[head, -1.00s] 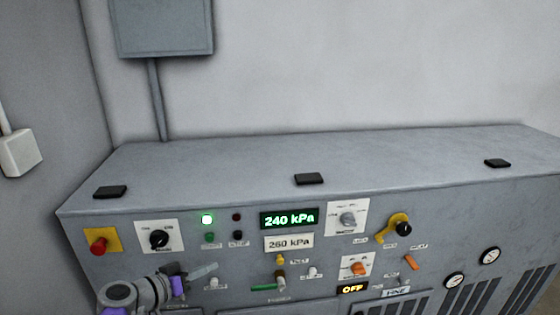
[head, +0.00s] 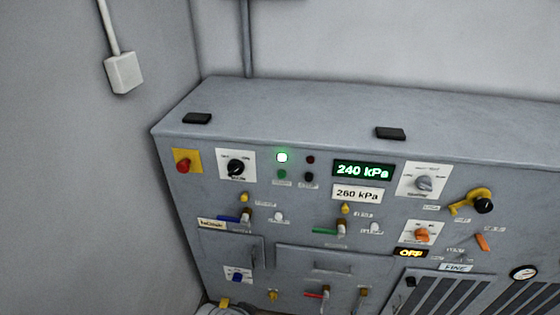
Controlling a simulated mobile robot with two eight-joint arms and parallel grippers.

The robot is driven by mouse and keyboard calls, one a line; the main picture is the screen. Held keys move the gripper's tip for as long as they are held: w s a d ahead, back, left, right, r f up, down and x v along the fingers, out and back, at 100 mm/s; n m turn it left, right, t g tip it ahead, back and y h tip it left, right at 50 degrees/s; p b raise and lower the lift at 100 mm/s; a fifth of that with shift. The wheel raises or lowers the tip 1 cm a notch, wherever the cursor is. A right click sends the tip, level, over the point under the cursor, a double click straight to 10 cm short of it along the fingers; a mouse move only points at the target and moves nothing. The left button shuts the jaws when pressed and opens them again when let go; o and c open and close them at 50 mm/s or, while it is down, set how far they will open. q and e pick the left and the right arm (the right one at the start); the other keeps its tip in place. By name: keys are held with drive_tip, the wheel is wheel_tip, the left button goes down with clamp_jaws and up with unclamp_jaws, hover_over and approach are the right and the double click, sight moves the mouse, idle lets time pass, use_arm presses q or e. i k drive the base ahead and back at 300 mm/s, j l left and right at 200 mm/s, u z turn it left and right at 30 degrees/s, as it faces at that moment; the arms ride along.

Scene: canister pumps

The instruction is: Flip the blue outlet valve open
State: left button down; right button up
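A valve with a blue lever (head: 230,218) is on the left part of the grey machine's front panel, below the black rotary knob. Its lever points left from the valve body (head: 246,215) and looks roughly horizontal. A small label plate (head: 211,223) sits at the lever's left end; its text is too blurred to read surely. A second blue handle (head: 237,277) is on a white plate lower down. Neither of my grippers shows in the head view now.
A green-lever valve (head: 325,231) and a red-lever valve (head: 315,295) are nearby. The pressure display (head: 363,170) reads 240 kPa, above a 260 kPa plate (head: 358,194). A red button (head: 183,166) is upper left. A grey round object (head: 220,309) shows at the bottom edge.

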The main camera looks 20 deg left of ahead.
sight(244, 220)
drive_tip(key=u, duration=1.25)
